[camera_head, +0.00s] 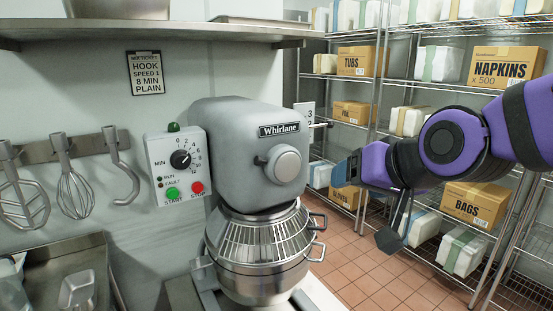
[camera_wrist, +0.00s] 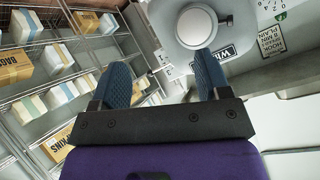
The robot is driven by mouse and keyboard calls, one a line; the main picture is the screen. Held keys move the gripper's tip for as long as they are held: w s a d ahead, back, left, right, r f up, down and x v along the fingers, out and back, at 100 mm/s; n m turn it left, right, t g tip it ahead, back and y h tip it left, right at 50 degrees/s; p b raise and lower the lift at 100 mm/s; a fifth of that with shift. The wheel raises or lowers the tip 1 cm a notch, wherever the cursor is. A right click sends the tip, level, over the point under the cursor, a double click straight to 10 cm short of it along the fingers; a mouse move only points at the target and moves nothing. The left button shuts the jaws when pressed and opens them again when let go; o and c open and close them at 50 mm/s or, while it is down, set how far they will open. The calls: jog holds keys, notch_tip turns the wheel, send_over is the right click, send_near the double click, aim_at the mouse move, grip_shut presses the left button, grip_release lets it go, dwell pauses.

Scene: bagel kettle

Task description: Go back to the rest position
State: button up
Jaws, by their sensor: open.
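My gripper (camera_head: 342,174) is at the right end of the mixer in the head view, on my purple arm, with free air between it and the mixer head. In the wrist view its two blue-padded fingers (camera_wrist: 165,82) stand wide apart with nothing between them. The grey Whirlane mixer (camera_head: 245,150) stands in the middle of the head view, its wire guard and steel bowl (camera_head: 262,265) below the head. The mixer also shows upside down in the wrist view (camera_wrist: 190,60).
A control box (camera_head: 177,168) with a dial and green and red buttons is left of the mixer. A whisk (camera_head: 74,192) and other tools hang on the wall. Wire shelves with boxes such as the napkins box (camera_head: 506,68) stand behind my arm. Tiled floor (camera_head: 365,265) is clear between.

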jog(key=s+d+g+h, duration=0.4)
jog(key=s+d, duration=0.9)
jog(key=d, duration=0.3)
jog(key=shift+d+r+h, duration=0.15)
jog(key=shift+d+h, duration=0.2)
jog(key=shift+h, duration=0.05)
